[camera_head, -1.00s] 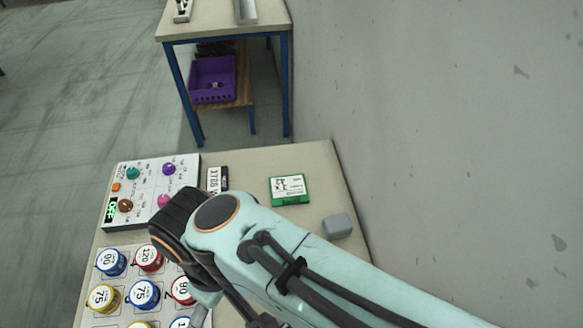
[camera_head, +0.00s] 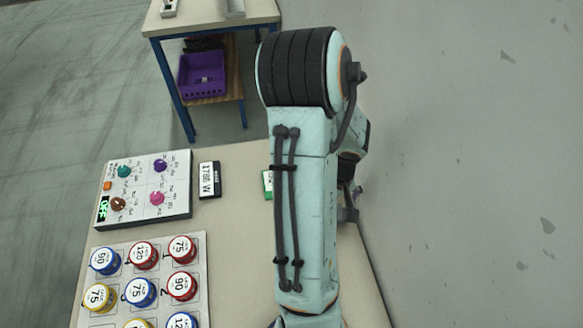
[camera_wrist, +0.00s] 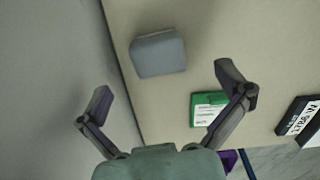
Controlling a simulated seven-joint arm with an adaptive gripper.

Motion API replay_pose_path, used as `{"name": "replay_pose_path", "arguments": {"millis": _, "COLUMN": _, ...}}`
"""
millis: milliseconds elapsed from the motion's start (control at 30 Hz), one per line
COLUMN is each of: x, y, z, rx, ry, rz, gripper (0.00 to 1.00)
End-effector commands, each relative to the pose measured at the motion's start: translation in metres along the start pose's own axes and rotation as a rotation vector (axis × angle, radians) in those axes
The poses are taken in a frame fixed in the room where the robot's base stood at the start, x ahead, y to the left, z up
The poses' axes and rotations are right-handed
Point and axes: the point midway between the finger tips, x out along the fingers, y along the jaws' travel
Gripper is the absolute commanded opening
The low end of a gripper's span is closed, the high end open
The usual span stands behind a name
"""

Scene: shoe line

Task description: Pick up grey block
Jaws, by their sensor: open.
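The grey block (camera_wrist: 158,54) is a rounded box lying on the beige table in the wrist view. It sits ahead of my gripper (camera_wrist: 163,95), roughly in line with the gap between the fingers and apart from them. My gripper is open and empty, its fingers spread wide. In the head view my arm hides the block, and only part of my gripper (camera_head: 350,200) shows at the right of the arm.
A green card box (camera_wrist: 208,109) lies near the right finger; the arm mostly covers it in the head view. A wall (camera_head: 480,150) rises close on the right.

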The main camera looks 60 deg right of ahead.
Motion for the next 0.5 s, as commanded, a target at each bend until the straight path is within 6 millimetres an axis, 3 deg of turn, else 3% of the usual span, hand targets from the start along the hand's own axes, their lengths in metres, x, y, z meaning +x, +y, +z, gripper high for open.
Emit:
{"name": "replay_pose_path", "arguments": {"millis": 167, "x": 0.014, "y": 0.006, "z": 0.007, "rx": 0.030, "ry": -0.009, "rz": -0.004, "gripper": 1.00}}
{"name": "replay_pose_path", "arguments": {"millis": 500, "x": 0.063, "y": 0.005, "z": 0.006, "rx": 0.027, "ry": -0.006, "rz": -0.004, "gripper": 1.00}}
